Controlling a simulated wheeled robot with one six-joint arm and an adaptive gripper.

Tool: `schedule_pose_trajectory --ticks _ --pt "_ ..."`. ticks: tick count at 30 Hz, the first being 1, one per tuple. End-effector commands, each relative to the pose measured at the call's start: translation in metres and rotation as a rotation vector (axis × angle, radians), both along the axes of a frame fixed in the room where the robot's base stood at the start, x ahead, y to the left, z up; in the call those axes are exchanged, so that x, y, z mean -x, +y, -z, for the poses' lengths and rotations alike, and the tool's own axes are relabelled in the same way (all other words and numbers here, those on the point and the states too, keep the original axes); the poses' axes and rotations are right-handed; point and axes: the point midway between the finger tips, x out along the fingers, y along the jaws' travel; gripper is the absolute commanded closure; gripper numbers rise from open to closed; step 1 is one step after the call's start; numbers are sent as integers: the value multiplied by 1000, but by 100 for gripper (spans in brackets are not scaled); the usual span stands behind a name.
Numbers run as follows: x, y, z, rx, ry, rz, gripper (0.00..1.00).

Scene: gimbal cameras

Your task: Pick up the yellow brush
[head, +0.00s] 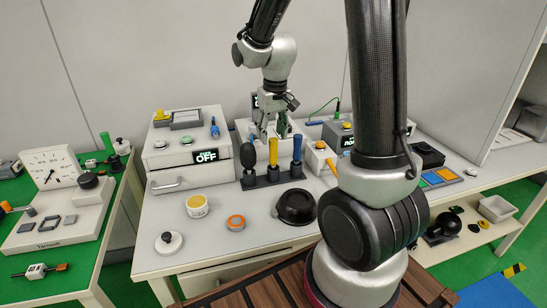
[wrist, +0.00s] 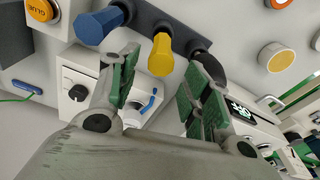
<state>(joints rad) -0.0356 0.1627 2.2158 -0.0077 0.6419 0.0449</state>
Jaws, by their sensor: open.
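The yellow brush (head: 273,151) stands upright in the middle of a dark holder (head: 262,182) on the white table. It sits between a black tool (head: 248,156) and a blue one (head: 297,147). My gripper (head: 270,129) is just above and behind the yellow brush in the head view. In the wrist view my gripper (wrist: 164,64) is open, with green-padded fingers. The end of the yellow brush (wrist: 160,55) shows between the fingertips, with a gap on both sides. The brush's lower part is hidden in the holder.
The blue tool (wrist: 100,26) is close to one finger, and the black tool (wrist: 202,60) is close behind the other. A white drawer box (head: 187,150) stands left of the holder. A black bowl (head: 296,206) and an orange-topped round item (head: 236,222) lie in front.

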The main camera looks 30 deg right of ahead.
Motion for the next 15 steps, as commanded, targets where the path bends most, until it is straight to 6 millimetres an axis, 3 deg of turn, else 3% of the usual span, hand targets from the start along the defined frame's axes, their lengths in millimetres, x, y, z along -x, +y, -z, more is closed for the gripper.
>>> schedule_pose_trajectory --ticks 15 --pt "1 -1 68 0 3 0 52"
